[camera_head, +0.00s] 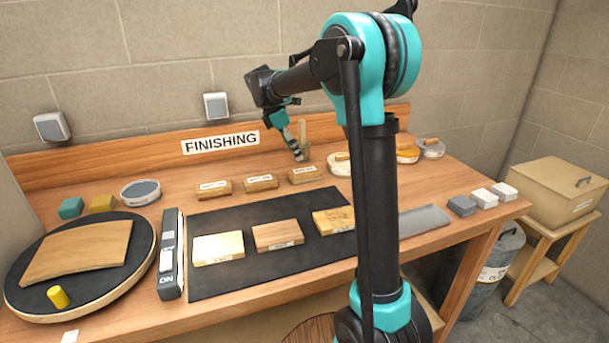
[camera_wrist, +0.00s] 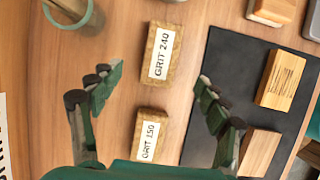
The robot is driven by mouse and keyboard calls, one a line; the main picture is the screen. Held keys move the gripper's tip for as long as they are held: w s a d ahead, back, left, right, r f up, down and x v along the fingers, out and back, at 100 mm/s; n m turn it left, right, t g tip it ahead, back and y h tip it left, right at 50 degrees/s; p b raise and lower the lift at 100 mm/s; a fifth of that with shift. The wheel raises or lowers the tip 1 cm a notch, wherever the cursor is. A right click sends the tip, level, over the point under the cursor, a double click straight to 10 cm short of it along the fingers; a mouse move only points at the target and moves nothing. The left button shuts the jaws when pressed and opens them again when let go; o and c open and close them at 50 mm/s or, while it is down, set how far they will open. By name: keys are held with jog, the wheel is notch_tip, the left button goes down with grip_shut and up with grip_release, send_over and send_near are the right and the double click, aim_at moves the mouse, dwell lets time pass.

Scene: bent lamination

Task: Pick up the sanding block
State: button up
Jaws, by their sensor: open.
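Sanding blocks with white labels lie in a row behind the black mat: a left one (camera_head: 213,188), a middle one (camera_head: 261,183) and a right one (camera_head: 305,175). In the wrist view a block labelled GRIT 240 (camera_wrist: 167,33) lies just beyond the fingertips, and one labelled GRIT 150 (camera_wrist: 136,150) lies nearer the palm. My gripper (camera_head: 297,155) points down over the back of the bench near the right block. In the wrist view my gripper (camera_wrist: 157,84) is open and empty, its fingers spread wider than the blocks.
The black mat (camera_head: 222,281) holds several wood samples. A round cup (camera_wrist: 90,22) stands close to the GRIT 240 block. A dark disc (camera_head: 29,303) with a bent wooden panel is at left. Round pads and small blocks lie at right. Bare bench surrounds the sanding blocks.

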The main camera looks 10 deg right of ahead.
aim_at(303, 170)
jog(key=x, duration=0.9)
jog(key=shift+s+f, duration=0.15)
jog(key=shift+f, duration=0.15)
jog(key=shift+c, duration=0.3)
jog(key=c, duration=1.2)
